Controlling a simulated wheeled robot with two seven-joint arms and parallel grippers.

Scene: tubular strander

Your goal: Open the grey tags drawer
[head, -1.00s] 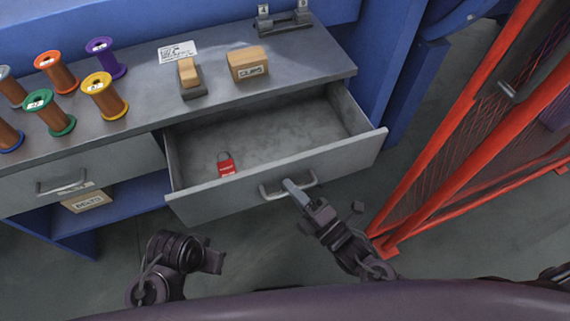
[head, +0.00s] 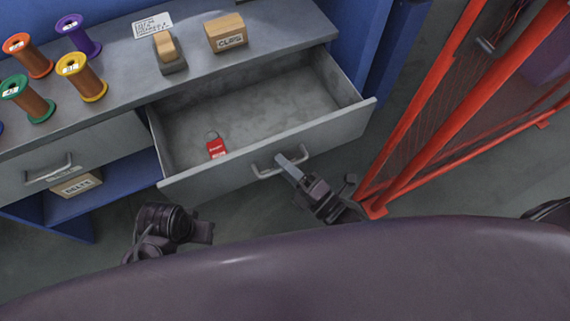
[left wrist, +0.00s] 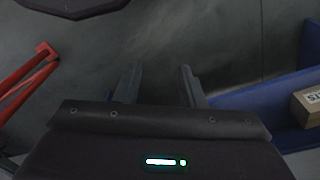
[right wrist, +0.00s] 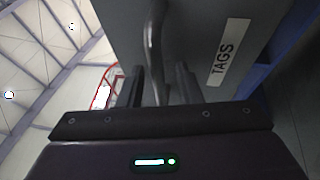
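The grey tags drawer (head: 330,137) is pulled well out of the bench. Its TAGS label shows in the right wrist view (right wrist: 222,52). A red tag with a ring (head: 216,147) lies inside. My right gripper (head: 290,163) is at the drawer's bar handle (head: 262,169); in the right wrist view the handle (right wrist: 154,45) runs between its two fingers. The gripper looks closed on it, though the contact is partly hidden. My left gripper (left wrist: 160,85) is open and empty, low in front of the bench, with only floor between its fingers.
The bench top (head: 115,92) holds several wire spools, a wooden-topped block (head: 168,53) and a CLIPS box (head: 226,35). A second closed drawer (head: 85,150) is at the left, above a shelf with a box (head: 77,183). A red mesh guard (head: 430,110) stands close at the right.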

